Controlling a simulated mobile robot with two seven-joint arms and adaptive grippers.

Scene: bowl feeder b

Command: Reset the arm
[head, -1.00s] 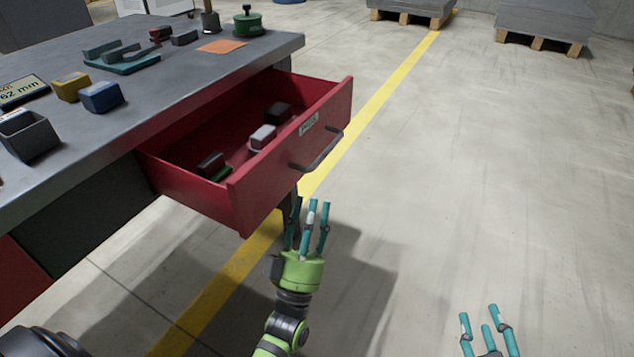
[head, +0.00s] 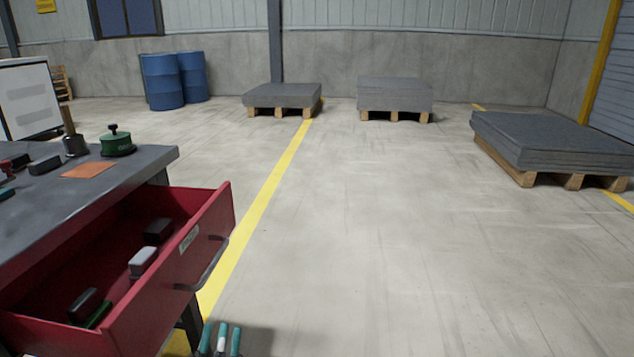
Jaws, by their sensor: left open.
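My left gripper (head: 220,340) shows only by its teal fingertips at the bottom edge of the head view. Its fingers are apart with nothing between them, so it is open. It is beside the front corner of the open red drawer (head: 165,290), over the floor. The rest of my left arm is below the picture. My right gripper is not in view.
The drawer holds several small blocks, one of them white (head: 143,262). The grey workbench (head: 130,172) carries a green round pot (head: 117,143) and an orange sheet (head: 89,170). Pallets (head: 395,98) and blue drums (head: 162,82) stand far back. The floor ahead is clear.

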